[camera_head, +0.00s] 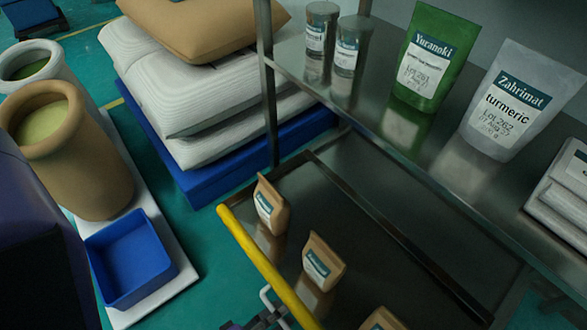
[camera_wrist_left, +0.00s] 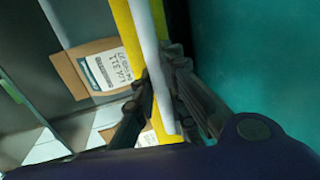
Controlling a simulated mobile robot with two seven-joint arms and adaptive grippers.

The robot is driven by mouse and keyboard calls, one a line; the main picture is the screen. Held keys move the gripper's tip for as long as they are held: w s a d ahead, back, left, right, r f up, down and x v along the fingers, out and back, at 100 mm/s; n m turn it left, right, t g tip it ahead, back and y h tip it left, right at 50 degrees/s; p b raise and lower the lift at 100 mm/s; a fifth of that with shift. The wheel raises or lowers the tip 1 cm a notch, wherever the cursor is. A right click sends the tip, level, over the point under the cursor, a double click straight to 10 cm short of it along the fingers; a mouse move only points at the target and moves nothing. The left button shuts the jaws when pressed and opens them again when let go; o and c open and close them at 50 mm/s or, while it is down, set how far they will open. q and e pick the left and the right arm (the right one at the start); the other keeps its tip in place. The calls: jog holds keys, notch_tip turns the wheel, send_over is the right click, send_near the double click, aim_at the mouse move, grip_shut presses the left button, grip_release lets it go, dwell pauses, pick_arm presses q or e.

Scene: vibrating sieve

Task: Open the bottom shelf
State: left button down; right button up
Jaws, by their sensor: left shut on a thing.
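The bottom shelf (camera_head: 335,220) is a dark metal tray with a yellow front bar (camera_head: 262,262). It sticks out to the left past the rack's upright post. A white handle (camera_head: 268,300) runs along the bar's outer side; it also shows in the left wrist view (camera_wrist_left: 152,50). My left gripper (camera_head: 262,319) is at the bottom edge of the head view, mostly cut off. In the left wrist view its dark fingers (camera_wrist_left: 160,92) are on both sides of the white handle, shut on it beside the yellow bar. My right gripper is not in view.
Brown pouches (camera_head: 323,262) stand on the bottom shelf. The upper shelf (camera_head: 400,130) holds jars, a green pouch (camera_head: 425,55) and a white pouch (camera_head: 518,100). White sacks (camera_head: 190,85) on a blue pallet, a blue bin (camera_head: 130,258) and brown pot (camera_head: 70,155) stand left. Green floor (camera_head: 205,250) lies between.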

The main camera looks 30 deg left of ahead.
pick_arm(q)
jog(key=shift+f+v, duration=0.15)
jog(key=shift+v, duration=0.55)
jog(key=shift+f+v, duration=0.15)
jog(key=shift+v, duration=0.6)
jog(key=c, duration=1.8)
grip_release()
jog(key=shift+o, duration=0.2)
jog(key=v, duration=1.2)
jog(key=shift+s, duration=0.2)
jog(key=shift+f, duration=0.1)
jog(key=shift+w, duration=0.1)
